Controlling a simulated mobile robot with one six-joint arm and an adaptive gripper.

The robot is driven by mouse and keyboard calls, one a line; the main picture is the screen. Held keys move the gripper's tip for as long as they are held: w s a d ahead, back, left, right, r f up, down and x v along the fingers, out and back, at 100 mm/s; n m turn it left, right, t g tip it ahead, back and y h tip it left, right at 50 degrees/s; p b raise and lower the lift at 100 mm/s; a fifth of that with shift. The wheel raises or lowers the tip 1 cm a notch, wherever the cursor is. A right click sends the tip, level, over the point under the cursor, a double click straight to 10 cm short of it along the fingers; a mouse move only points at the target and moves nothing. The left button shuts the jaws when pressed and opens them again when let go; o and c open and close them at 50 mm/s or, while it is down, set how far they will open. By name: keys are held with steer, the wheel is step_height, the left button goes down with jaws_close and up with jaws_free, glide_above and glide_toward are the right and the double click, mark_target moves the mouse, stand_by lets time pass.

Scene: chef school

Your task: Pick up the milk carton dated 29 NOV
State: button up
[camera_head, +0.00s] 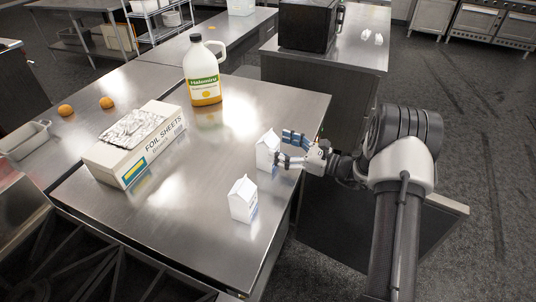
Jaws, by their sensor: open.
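Two small white milk cartons with gabled tops stand upright on the steel table (190,225). The far carton (264,150) is near the table's right edge. The near carton (243,199) stands closer to me and a little to the left. My gripper (283,149) is open at the far carton, with its fingers overlapping the carton's right side in the picture. I cannot tell whether they touch it. No date can be read on either carton, so I cannot tell which is dated 29 NOV.
A foil sheets box (135,150) lies left on the table, and a large jug (202,75) stands at the back. Two orange round fruits (65,110) and a metal tray (24,140) are farther left. A black appliance (307,25) sits on the back counter. The table's front middle is clear.

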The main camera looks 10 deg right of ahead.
mark_target(275, 143)
steer(key=b+x, duration=0.1)
steer(key=x, duration=0.4)
steer(key=shift+r, duration=0.1)
steer(key=shift+c, duration=0.3)
steer(key=c, duration=1.3)
steer(key=shift+c, duration=0.7)
steer(key=shift+r, duration=0.1)
